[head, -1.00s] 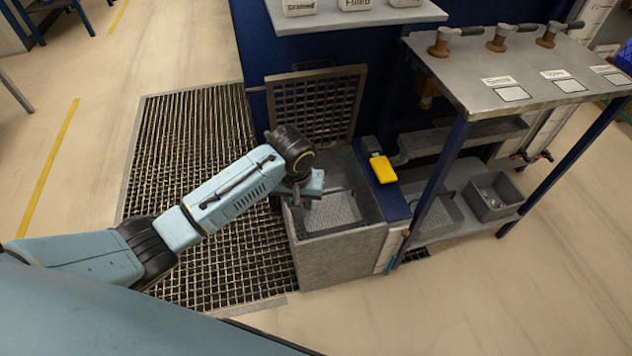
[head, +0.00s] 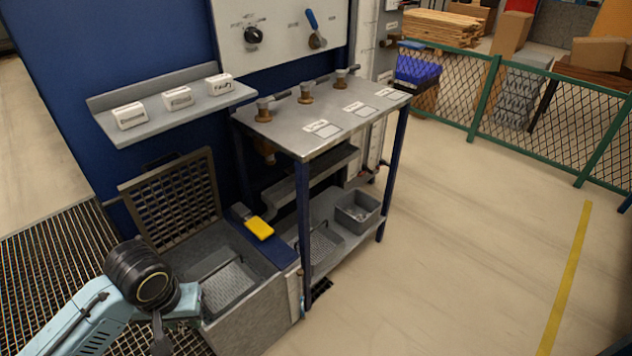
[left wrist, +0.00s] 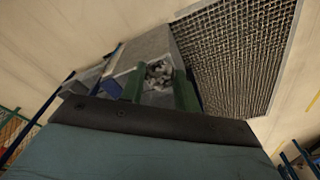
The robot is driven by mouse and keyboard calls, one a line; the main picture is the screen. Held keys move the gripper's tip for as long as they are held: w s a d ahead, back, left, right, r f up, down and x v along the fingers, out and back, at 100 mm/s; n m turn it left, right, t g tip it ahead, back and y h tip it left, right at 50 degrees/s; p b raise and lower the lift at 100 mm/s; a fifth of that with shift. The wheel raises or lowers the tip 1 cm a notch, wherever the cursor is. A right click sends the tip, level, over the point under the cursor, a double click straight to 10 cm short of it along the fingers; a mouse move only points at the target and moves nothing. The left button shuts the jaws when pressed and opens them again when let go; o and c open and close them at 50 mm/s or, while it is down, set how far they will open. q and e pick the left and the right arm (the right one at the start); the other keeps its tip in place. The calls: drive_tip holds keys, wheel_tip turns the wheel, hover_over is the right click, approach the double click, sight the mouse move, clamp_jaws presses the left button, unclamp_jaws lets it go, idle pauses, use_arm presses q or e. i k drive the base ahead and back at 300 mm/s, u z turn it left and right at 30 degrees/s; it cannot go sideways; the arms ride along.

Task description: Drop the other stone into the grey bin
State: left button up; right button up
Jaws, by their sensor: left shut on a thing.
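My left gripper (head: 180,312) is at the lower left of the head view, over the left end of the open grey sink. In the left wrist view its two green fingers (left wrist: 159,88) are shut on a grey mottled stone (left wrist: 158,72). The stone cannot be made out clearly in the head view. The grey bin (head: 357,213) stands on the lower shelf of the metal bench, to the right of the gripper and well apart from it. Small light things lie in the bin. My right gripper is not in view.
The sink (head: 255,312) has a grey tray (head: 228,288) inside and a raised grate lid (head: 175,205) behind. A yellow object (head: 260,228) lies on its blue right edge. Bench legs (head: 303,230) stand between sink and bin. Floor (head: 450,250) right of the bench is clear.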

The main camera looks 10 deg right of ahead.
sight(350, 227)
drive_tip(key=z, duration=1.75)
drive_tip(key=i, duration=2)
drive_tip(key=u, duration=1.9)
